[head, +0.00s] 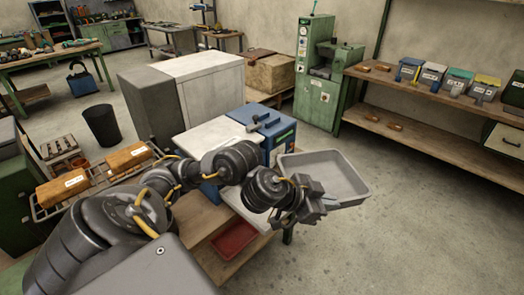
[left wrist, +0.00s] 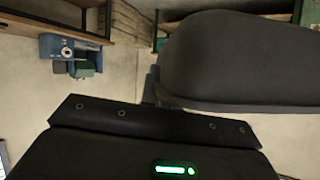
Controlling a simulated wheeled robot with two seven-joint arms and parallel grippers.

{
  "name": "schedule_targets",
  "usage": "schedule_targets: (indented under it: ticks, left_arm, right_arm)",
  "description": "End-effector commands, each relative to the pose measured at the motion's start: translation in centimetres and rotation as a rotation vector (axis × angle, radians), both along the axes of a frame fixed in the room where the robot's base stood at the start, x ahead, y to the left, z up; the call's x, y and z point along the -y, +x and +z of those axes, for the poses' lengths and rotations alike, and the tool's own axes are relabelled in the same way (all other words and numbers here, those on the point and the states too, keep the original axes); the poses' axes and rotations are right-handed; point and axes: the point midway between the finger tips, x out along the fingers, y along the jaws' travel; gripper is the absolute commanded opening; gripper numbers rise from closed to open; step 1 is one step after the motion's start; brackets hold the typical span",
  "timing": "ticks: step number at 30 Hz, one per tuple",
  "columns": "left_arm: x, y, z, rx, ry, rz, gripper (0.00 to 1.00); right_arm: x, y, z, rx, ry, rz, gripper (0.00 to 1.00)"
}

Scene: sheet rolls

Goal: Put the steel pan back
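The steel pan (head: 328,172) is a shallow grey rectangular tray with rounded corners. It is empty, slightly tilted, and hangs in the air over the floor to the right of the blue machine. My left gripper (head: 322,203) is shut on the pan's near edge; the fingertips are partly hidden by the gripper body. In the left wrist view a large dark rounded shape (left wrist: 240,60), apparently the pan's shaded outside, fills the upper right. My right gripper does not show.
A blue machine (head: 268,130) with a pale top stands on a wooden bench, with a red tray (head: 235,240) on its lower shelf. A rack with orange-brown blocks (head: 63,188) is at left. A long shelf with bins (head: 458,80) is at right. The floor at right is clear.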

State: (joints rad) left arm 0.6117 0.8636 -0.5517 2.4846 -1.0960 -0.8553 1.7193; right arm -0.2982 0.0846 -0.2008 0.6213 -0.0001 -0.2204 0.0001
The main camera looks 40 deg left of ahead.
Motion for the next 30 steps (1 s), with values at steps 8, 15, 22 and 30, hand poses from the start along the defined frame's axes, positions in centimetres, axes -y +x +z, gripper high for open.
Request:
schedule_targets:
  ticks: [8,15,22,30]
  left_arm:
    - [-1.4,-0.1,-0.1,0.003,0.003,0.104,0.00]
    - [-2.6,-0.6,-0.8,-0.001,0.002,0.199,0.00]
    - [-3.5,-1.1,-1.5,-0.005,-0.001,0.264,0.00]
    - [-4.1,-1.6,-2.1,-0.004,-0.004,0.312,0.00]
  right_arm:
    - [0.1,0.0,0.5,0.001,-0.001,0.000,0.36]
    - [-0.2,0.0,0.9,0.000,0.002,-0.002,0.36]
    - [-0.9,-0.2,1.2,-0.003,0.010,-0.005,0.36]
    - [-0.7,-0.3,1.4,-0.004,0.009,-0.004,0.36]
